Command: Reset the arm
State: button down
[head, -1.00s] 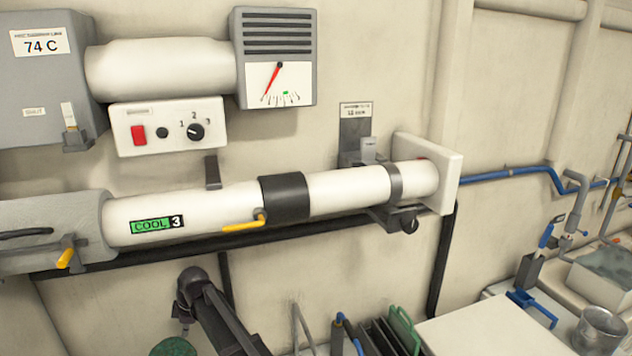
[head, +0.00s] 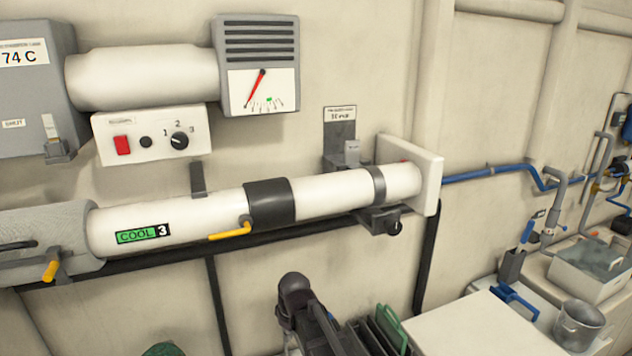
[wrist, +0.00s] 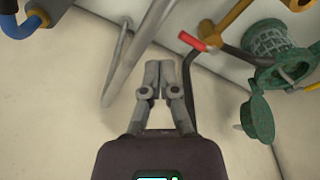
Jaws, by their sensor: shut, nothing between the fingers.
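My gripper (wrist: 160,70) shows in the wrist view with its two grey fingers together and nothing between them. It points up the picture, in front of a pale wall. In the head view, part of my dark arm (head: 303,310) rises at the bottom middle, below the white pipe (head: 335,193). The gripper itself cannot be made out in the head view.
A green strainer (wrist: 281,48) and green lid (wrist: 257,118) are right of my gripper, grey rods (wrist: 128,62) upper left.

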jog(key=s+d+f+m+b, duration=0.1)
jog(key=s+d+m, duration=0.2)
jog(key=d, duration=0.5)
jog(key=s+d+f+m+h, duration=0.1)
jog(key=s+d+m, duration=0.2)
jog(key=d, duration=0.5)
jog(key=s+d+m+g+b, duration=0.1)
jog(key=s+d+m, duration=0.2)
jog(key=d+m, duration=0.2)
jog(key=d, duration=0.3)
jog(key=shift+s+d+f+b, duration=0.15)
jog(key=shift+s+f+b, duration=0.15)
jog(key=shift+s+f, duration=0.1)
